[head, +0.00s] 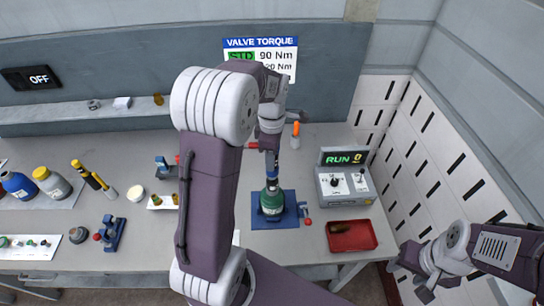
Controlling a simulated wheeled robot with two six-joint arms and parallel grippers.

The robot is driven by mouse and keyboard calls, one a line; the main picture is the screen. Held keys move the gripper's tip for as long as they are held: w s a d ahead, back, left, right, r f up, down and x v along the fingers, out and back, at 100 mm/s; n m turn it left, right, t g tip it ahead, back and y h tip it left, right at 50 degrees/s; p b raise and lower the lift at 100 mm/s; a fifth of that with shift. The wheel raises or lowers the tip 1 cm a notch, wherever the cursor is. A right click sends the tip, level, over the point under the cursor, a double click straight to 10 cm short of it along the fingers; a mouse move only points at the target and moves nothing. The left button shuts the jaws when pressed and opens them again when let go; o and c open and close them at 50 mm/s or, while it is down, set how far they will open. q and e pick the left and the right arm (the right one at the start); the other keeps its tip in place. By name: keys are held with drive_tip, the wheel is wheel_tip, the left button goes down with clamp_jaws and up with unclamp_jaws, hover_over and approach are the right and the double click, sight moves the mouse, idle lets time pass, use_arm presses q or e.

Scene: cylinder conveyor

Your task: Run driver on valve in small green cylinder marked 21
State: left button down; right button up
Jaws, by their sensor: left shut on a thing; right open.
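A small green cylinder (272,204) stands upright in a blue clamp (288,216) with red knobs, at the middle of the bench. Its number is too small to read. A slim dark driver with a blue band (270,168) stands upright above the cylinder. Its lower end meets the cylinder's top, but I cannot tell whether it is seated on the valve. My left gripper (269,142) is shut on the driver's upper part, partly hidden by my own arm. My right gripper (425,288) is at the lower right, open and apart from the bench things.
A control box (346,190) with a "RUN 0" display (346,157) stands right of the clamp. A red tray (352,236) lies in front of it. A torque sign (285,55) hangs behind.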

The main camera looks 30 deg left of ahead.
use_arm(q)
drive_tip(key=shift+s+f, duration=0.1)
drive_tip(key=shift+f, duration=0.05)
idle(0.4)
drive_tip(key=shift+p, duration=0.5)
wheel_tip(320, 180, up, 2)
drive_tip(key=shift+r+p, duration=0.2)
drive_tip(key=shift+p, duration=0.95)
wheel_tip(320, 180, up, 4)
drive_tip(key=p, duration=0.3)
drive_tip(key=shift+p, duration=0.35)
drive_tip(key=shift+f, duration=0.1)
